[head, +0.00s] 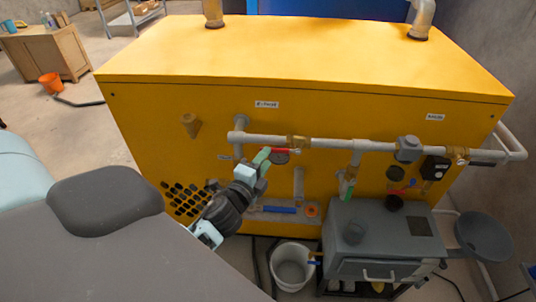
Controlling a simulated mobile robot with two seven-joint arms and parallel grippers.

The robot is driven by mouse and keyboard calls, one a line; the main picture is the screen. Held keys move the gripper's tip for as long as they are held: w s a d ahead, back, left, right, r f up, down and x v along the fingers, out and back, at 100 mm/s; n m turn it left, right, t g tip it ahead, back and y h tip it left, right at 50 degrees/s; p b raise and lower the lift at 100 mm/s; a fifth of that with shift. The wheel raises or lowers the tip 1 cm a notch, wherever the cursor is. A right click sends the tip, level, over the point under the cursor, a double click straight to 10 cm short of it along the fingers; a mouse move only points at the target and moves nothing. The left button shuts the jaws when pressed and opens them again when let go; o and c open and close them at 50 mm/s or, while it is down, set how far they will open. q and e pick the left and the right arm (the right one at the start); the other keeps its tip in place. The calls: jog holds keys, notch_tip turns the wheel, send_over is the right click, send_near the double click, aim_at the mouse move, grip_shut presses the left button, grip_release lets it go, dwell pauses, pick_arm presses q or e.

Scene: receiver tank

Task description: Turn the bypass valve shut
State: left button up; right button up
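Several valves sit on the grey pipework (330,143) in front of the yellow tank housing (130,110). One has a red lever (281,150) lying roughly along the horizontal pipe. The labels are too small to read, so I cannot tell which valve is the bypass. My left gripper (260,160) is at the left end of the pipework, just left of the red lever. A green piece shows at its tip; I cannot tell whether it grips anything. My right gripper is out of view.
A white bucket (291,268) stands on the floor below the pipes. A grey cabinet (376,235) stands at the right, with a dark round pan (483,236) beside it. A wooden cabinet (45,53) and an orange bucket (51,82) are at the back left.

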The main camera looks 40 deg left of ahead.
aim_at(281, 151)
pick_arm(q)
jog(key=shift+w+a, duration=0.2)
jog(key=shift+w, duration=1.2)
grip_shut()
